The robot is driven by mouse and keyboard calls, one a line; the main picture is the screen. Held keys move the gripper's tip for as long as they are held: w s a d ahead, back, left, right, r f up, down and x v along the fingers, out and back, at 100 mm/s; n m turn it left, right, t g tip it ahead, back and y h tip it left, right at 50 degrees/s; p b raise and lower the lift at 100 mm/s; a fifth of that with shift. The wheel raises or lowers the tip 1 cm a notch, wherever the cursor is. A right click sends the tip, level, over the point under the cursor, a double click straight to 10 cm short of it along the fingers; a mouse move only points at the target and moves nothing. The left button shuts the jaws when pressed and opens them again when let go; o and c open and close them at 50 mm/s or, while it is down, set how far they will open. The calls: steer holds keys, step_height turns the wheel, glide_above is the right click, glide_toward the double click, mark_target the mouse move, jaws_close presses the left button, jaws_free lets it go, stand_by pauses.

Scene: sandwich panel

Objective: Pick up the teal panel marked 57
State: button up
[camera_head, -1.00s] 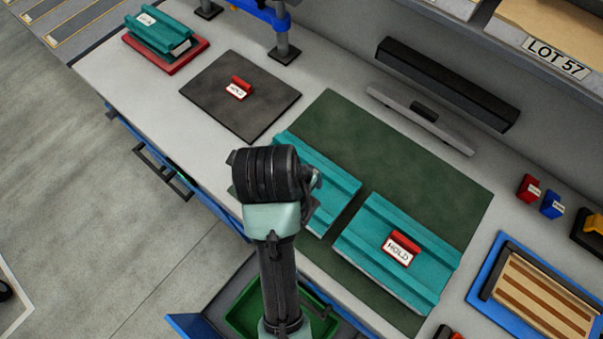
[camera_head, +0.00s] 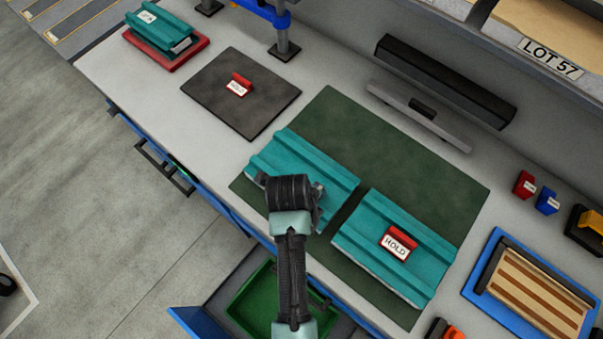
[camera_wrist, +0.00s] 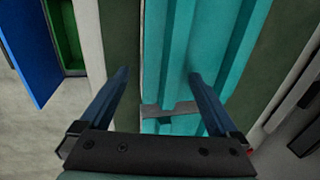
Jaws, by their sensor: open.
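Two teal panels lie on the dark green mat (camera_head: 410,160). The left teal panel (camera_head: 315,158) has no clip in sight and is partly covered by my arm. The right teal panel (camera_head: 365,225) carries a red HOLD clip (camera_head: 397,243). Another teal piece (camera_head: 160,30) with a small label lies on a red tray (camera_head: 186,57) at the upper left. I cannot read 57 on any panel. My gripper (camera_wrist: 158,73) is open and empty; in the wrist view a teal panel (camera_wrist: 195,45) shows beyond and between its fingers. Contact cannot be told.
A dark mat (camera_head: 215,105) with a red clip (camera_head: 238,84) lies to the left. A black bar (camera_head: 445,80) and a grey rail (camera_head: 440,125) lie behind. A blue tray (camera_head: 478,280) is at right. A drawer with a green bin (camera_head: 250,305) stands open at the front.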

steer(key=shift+f, duration=0.2)
jaws_close()
steer(key=shift+w, duration=0.1)
steer(key=shift+r, duration=0.2)
